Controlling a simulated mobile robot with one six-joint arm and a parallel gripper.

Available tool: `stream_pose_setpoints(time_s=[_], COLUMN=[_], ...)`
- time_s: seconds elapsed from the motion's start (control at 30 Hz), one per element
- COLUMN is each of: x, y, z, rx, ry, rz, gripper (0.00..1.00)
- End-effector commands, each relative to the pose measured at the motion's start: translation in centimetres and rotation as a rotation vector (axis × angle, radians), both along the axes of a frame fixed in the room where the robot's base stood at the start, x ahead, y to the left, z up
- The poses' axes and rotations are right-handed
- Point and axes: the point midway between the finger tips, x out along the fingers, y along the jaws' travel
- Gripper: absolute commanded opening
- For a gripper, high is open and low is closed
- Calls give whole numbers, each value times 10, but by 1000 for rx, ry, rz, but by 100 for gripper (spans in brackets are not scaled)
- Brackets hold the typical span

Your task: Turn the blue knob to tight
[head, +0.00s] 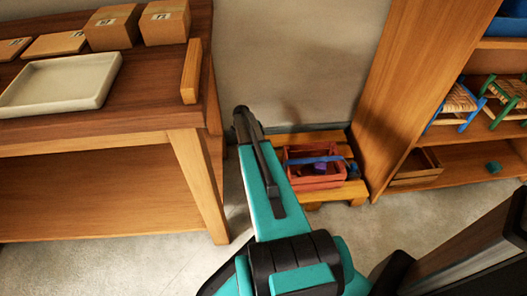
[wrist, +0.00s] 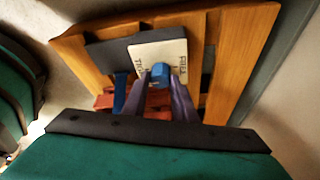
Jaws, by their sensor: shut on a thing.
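In the wrist view, the blue knob (wrist: 160,72) sits on a pale card (wrist: 172,48) with dark lettering at its left and right sides. The lettering is partly covered and too small to read surely. My gripper (wrist: 161,78) is shut on the knob, with one dark purple finger on each side of it. The fingers hide part of the card's lower area. The knob's pointing direction cannot be made out. In the head view my arm covers the gripper, and I cannot pick out the knob.
A wooden pallet (head: 355,187) stands on the floor by the wall, with a red crate (head: 318,183) on it. In the wrist view a dark grey panel (wrist: 108,58) lies beside the card. A table (head: 150,100) stands left and a shelf unit (head: 375,105) right.

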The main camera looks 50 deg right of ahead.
Motion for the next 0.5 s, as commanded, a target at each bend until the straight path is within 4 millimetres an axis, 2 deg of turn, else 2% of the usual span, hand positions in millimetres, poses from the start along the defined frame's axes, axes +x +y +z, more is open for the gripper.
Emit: stream_pose_setpoints(time_s=[0.4, 0.43, 0.5], x=[0, 0, 0], y=[2, 2, 2], z=[-1, -1, -1], rx=[4, 4, 3], ry=[0, 0, 0], rz=[-9, -9, -9], gripper=[3, 30, 42])
